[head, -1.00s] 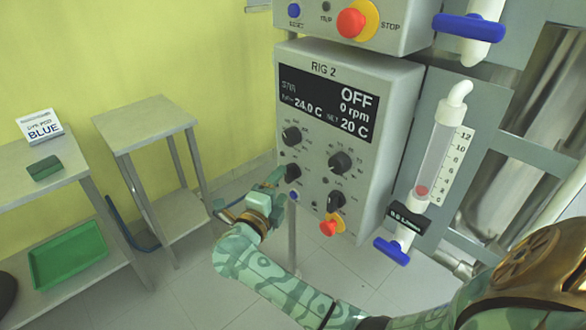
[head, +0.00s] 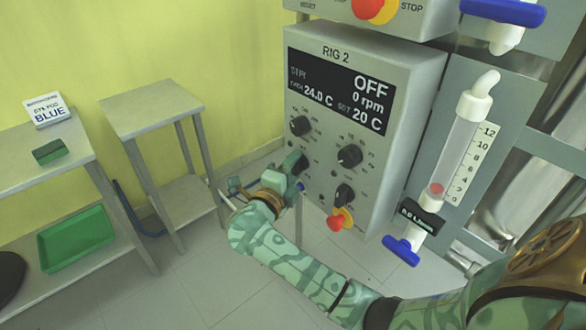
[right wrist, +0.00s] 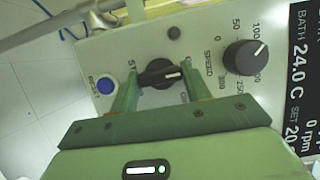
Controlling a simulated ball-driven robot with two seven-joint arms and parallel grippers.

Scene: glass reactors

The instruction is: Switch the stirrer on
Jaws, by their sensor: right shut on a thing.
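The RIG 2 control box (head: 415,75) faces me, and its display (head: 340,90) reads OFF, 0 rpm, 24.0 C and set 20 C. My right gripper (head: 294,166) is at the lower left knob on the panel. In the right wrist view its two green fingers stand on either side of this black knob (right wrist: 160,73), shut on it. The knob's white mark points right in that view, and the lettering beside it, starting "ST", is partly hidden. The speed knob (right wrist: 245,57) is next to it, clear of the fingers. My left gripper is not in view.
A blue reset button (right wrist: 106,85) lies close beside one finger. A red and yellow stop button (head: 340,219) sits low on the panel. A flow tube with a blue valve (head: 401,250) stands right of the box. An empty side table (head: 150,105) stands left.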

